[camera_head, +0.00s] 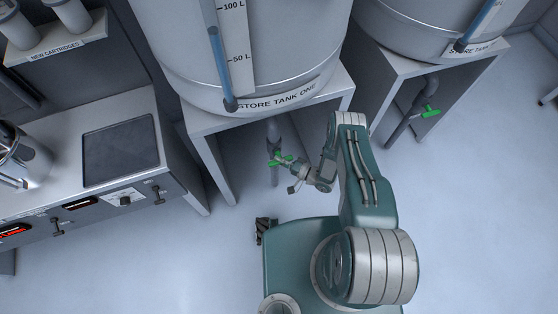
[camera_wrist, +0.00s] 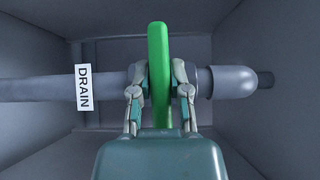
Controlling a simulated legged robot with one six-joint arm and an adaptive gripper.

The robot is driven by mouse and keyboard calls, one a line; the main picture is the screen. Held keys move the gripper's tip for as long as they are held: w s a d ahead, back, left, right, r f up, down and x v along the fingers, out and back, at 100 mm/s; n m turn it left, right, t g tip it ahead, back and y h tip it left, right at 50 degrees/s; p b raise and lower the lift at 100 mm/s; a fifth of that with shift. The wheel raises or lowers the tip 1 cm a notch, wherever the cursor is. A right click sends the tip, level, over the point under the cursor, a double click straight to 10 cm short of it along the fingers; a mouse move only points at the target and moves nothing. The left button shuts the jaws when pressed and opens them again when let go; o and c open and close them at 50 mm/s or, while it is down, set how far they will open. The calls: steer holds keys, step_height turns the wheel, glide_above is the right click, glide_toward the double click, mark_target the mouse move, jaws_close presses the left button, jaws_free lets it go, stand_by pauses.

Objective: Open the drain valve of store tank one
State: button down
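Store tank one (camera_head: 245,55) is a large grey tank on a white stand, its name on a label at its lower rim. Its drain pipe (camera_head: 272,135) comes down below it and carries a green valve handle (camera_head: 283,159). In the wrist view the green handle (camera_wrist: 159,75) stands crosswise to the grey pipe (camera_wrist: 40,89), which bears a DRAIN label (camera_wrist: 83,88). My gripper (camera_wrist: 160,75) has one finger on each side of the handle, and the fingertips look closed against it. In the head view my gripper (camera_head: 291,171) is at the handle, under the tank.
A second tank (camera_head: 430,30) with another green drain handle (camera_head: 430,112) stands to the right. A bench (camera_head: 70,185) with a dark plate and front controls is at the left. The stand's legs (camera_head: 222,165) flank the drain. The floor (camera_head: 470,230) at the right is clear.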

steer(key=shift+d+f, duration=0.15)
steer(key=shift+d, duration=0.1)
steer(key=shift+s, duration=0.1)
stand_by(0.3)
steer(key=n+g+h, duration=0.1)
steer(key=n+h, duration=0.1)
steer(key=h, duration=0.1)
steer(key=shift+n, duration=0.4)
steer(key=n+h, duration=0.1)
steer(key=h, duration=0.1)
steer(key=shift+n+h, duration=0.4)
steer(key=n+h, duration=0.2)
steer(key=h, duration=0.2)
steer(key=shift+n, duration=0.3)
steer(key=shift+n+t+h, duration=0.3)
steer(key=shift+n+h, duration=0.6)
steer(key=shift+h, duration=0.9)
steer(key=c, duration=0.6)
jaws_free()
